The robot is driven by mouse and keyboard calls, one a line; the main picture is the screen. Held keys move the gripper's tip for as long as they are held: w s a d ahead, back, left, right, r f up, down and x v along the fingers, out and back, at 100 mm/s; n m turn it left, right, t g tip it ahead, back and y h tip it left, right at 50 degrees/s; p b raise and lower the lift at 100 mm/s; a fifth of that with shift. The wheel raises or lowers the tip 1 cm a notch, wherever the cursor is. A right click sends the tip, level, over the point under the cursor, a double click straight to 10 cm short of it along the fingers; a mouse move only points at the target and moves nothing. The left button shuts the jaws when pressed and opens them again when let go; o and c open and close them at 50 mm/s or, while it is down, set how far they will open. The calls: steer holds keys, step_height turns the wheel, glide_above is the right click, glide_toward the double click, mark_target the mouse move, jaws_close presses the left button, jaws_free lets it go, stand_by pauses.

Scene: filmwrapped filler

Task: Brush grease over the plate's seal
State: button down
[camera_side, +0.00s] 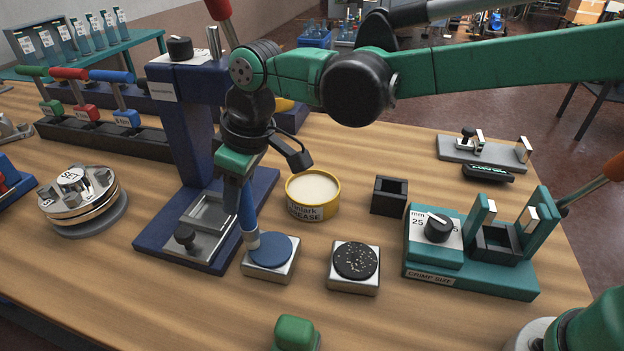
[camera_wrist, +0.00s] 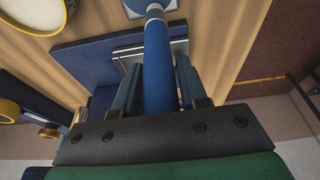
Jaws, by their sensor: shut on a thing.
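My gripper (camera_side: 238,182) is shut on a blue brush handle (camera_side: 248,212), which points down with its pale lower end at the left part of a blue disc (camera_side: 272,249). The disc lies on a square white block; I cannot tell whether the bristles touch it. In the wrist view the handle (camera_wrist: 157,70) stands between my two fingers, its tip at the top edge. The open yellow grease tin (camera_side: 312,194), full of pale grease, stands behind the disc; part of it shows in the wrist view (camera_wrist: 32,14). Which part is the plate's seal is unclear.
A dark blue press (camera_side: 188,125) stands close left of my gripper. A white block with a speckled black disc (camera_side: 355,260) sits right of the blue disc. A black open box (camera_side: 389,195) and a teal crimping stand (camera_side: 470,245) are farther right. A silver round device (camera_side: 80,200) is left.

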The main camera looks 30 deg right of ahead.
steer(key=shift+s+d, duration=0.85)
steer(key=shift+w+a, duration=0.25)
steer(key=shift+w+a+f, duration=0.1)
steer(key=shift+w+a, duration=0.7)
steer(key=shift+a, duration=0.05)
steer(key=shift+s+d, duration=1.75)
steer(key=shift+d, duration=1.15)
steer(key=shift+w+a, duration=2.35)
steer(key=shift+a, duration=0.15)
step_height(320, 180, up, 8)
steer(key=shift+s, duration=0.1)
